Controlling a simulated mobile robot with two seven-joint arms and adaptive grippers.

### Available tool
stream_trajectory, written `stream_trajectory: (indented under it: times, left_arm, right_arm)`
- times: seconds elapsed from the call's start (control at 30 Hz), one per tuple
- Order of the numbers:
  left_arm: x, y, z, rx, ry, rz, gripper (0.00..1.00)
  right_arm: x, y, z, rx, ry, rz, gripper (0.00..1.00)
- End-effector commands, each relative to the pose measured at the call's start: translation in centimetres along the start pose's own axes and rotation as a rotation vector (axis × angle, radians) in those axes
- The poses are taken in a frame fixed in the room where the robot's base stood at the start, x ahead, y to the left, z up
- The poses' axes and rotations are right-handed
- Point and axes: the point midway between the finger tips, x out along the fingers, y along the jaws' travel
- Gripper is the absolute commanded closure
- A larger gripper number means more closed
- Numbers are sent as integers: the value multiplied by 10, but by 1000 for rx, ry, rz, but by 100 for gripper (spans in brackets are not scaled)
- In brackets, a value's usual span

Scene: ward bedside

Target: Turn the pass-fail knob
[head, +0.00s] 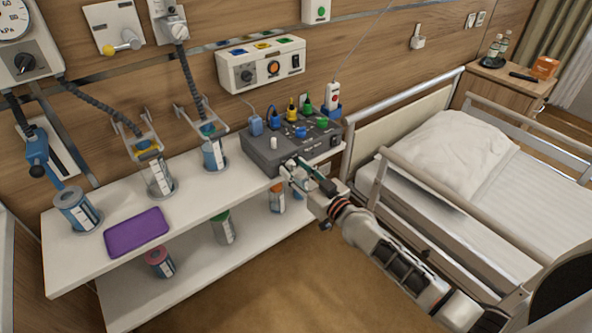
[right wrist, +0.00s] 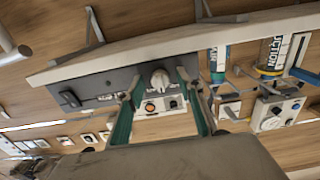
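A grey tester box (head: 262,152) stands at the right end of the upper shelf, with coloured plugs and a white knob on top. In the right wrist view, its dark front face (right wrist: 110,82) carries a round pale knob (right wrist: 160,78). I cannot read any label by it. My right gripper (head: 290,168) is at the front of the box. In the right wrist view its two green-padded fingers (right wrist: 158,85) are apart, one on each side of the knob, with gaps visible. Contact cannot be made out. The gripper hides this knob in the head view. My left gripper is not in view.
The white shelf (head: 185,215) holds several canisters and a purple tray (head: 136,233). A wall panel (head: 262,64) with an orange button hangs above the box. The bed rail (head: 440,180) runs close to the right of my right arm.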

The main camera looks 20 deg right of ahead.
Motion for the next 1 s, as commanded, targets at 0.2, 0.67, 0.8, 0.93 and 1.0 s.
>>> stream_trajectory:
  times: [0.2,0.67,0.8,0.93,1.0]
  left_arm:
    - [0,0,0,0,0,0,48]
    - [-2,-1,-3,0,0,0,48]
    - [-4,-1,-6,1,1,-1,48]
    - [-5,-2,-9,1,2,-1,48]
    - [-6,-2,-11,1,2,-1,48]
  right_arm:
    - [0,0,0,0,0,0,100]
    - [0,1,-2,77,1,1,100]
    - [0,0,-2,167,2,-1,100]
    - [0,0,-3,274,3,0,100]
    - [0,0,-3,335,2,-1,100]
